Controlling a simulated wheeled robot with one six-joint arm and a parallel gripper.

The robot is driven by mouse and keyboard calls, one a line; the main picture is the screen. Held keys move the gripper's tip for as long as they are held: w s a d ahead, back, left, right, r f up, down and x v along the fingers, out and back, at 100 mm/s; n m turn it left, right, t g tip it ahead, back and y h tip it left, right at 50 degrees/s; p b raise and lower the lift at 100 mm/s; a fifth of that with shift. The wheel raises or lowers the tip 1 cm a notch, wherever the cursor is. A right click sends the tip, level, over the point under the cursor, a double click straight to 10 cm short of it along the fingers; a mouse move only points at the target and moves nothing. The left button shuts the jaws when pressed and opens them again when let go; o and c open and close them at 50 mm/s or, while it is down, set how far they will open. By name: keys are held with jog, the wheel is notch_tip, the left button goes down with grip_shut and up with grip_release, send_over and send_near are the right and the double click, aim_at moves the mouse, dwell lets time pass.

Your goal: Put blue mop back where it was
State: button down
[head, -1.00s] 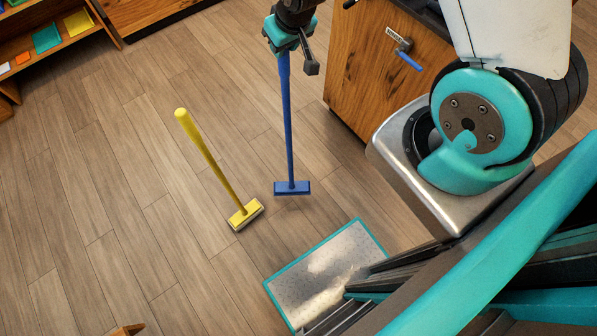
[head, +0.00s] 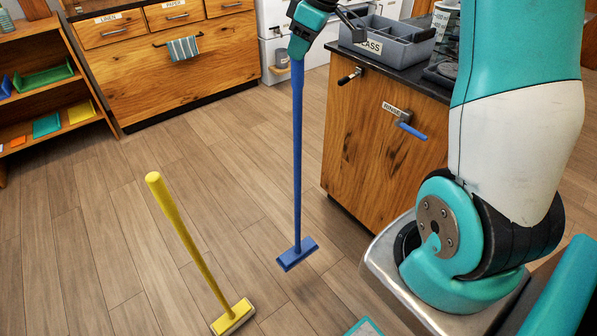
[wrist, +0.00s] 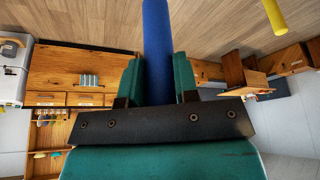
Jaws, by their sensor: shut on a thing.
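The blue mop (head: 297,165) hangs nearly upright in the head view, its flat blue head (head: 297,254) low near the wooden floor. I cannot tell for sure whether the head touches the floor. My gripper (head: 299,45) is shut on the upper end of its handle. In the wrist view the blue handle (wrist: 157,40) runs up between my two teal fingers (wrist: 158,82). A yellow mop (head: 195,250) stands tilted to the left of the blue mop, apart from it.
A wooden cabinet (head: 370,150) with a "RINSE" lever (head: 408,127) stands right of the blue mop. A grey bin (head: 385,42) is on its top. A shelf (head: 50,100) with coloured trays and a drawer cabinet (head: 165,65) stand at the back left. Floor between is clear.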

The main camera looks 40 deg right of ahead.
aim_at(300, 120)
notch_tip(300, 120, down, 19)
jog(key=shift+r+p, duration=0.2)
jog(key=shift+p, duration=0.25)
jog(key=shift+f, duration=0.1)
jog(key=c, duration=0.9)
grip_release()
jog(key=shift+o, duration=0.2)
